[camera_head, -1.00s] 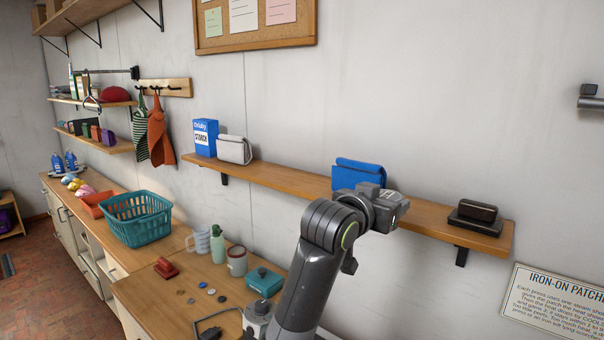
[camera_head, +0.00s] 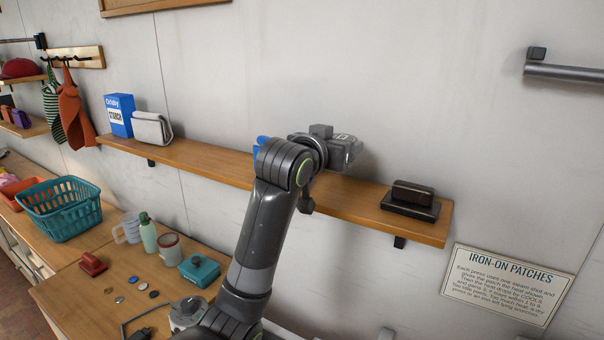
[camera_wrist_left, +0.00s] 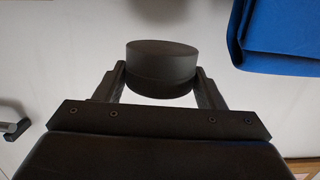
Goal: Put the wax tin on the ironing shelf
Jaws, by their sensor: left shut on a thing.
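The wax tin (camera_wrist_left: 162,68), a dark round tin, is between the two fingers of my left gripper (camera_wrist_left: 160,85) in the left wrist view. The gripper is shut on it. In the head view my left gripper (camera_head: 340,152) is in front of the wall, near the middle of the long wooden ironing shelf (camera_head: 215,164). The tin is hidden there, and I cannot tell how far it is from the shelf. My right gripper is not in view.
A blue folded item (camera_wrist_left: 280,35) is close to the tin; my arm mostly hides it in the head view. A dark brush-like block (camera_head: 410,200) is at the shelf's right end. A starch box (camera_head: 119,115) and grey pouch (camera_head: 152,128) stand left. Bare shelf (camera_head: 350,203) lies between.

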